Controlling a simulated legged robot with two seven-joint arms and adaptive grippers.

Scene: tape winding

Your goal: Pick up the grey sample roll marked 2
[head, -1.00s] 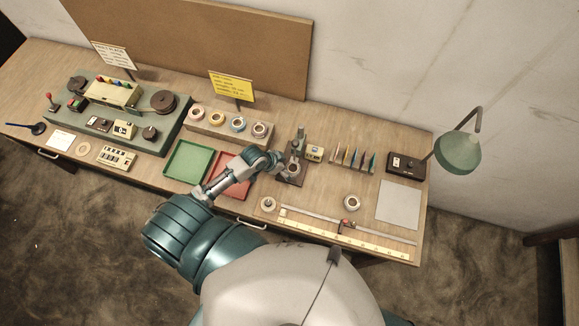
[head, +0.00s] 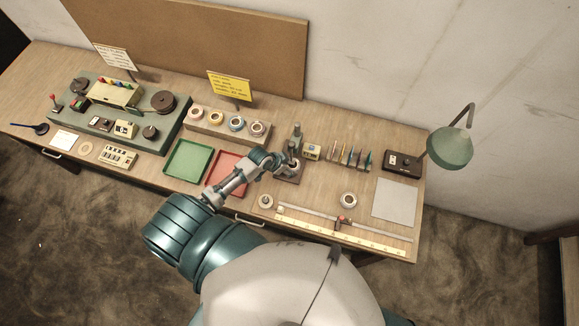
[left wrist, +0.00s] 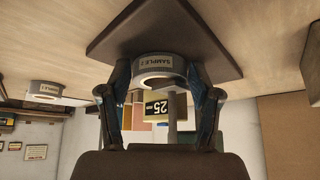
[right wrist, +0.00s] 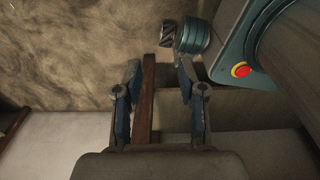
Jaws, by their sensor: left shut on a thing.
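The grey sample roll (left wrist: 158,65), with a label reading SAMPLE 2, sits between the two fingers of my left gripper (left wrist: 160,82) in the left wrist view. The fingers are shut on its sides. The roll is at the dark base plate (left wrist: 112,40) of the small stand; I cannot tell whether it touches the plate. In the head view my left gripper (head: 283,163) is at the stand (head: 295,140) and largely hides the roll. My right gripper (right wrist: 158,90) is open and empty in the right wrist view, away from the table.
A red tray (head: 227,165) and a green tray (head: 188,160) lie left of the stand. Several rolls sit on a wooden rack (head: 215,129) behind. Another roll (head: 348,200) lies on the table above a ruler (head: 345,232).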

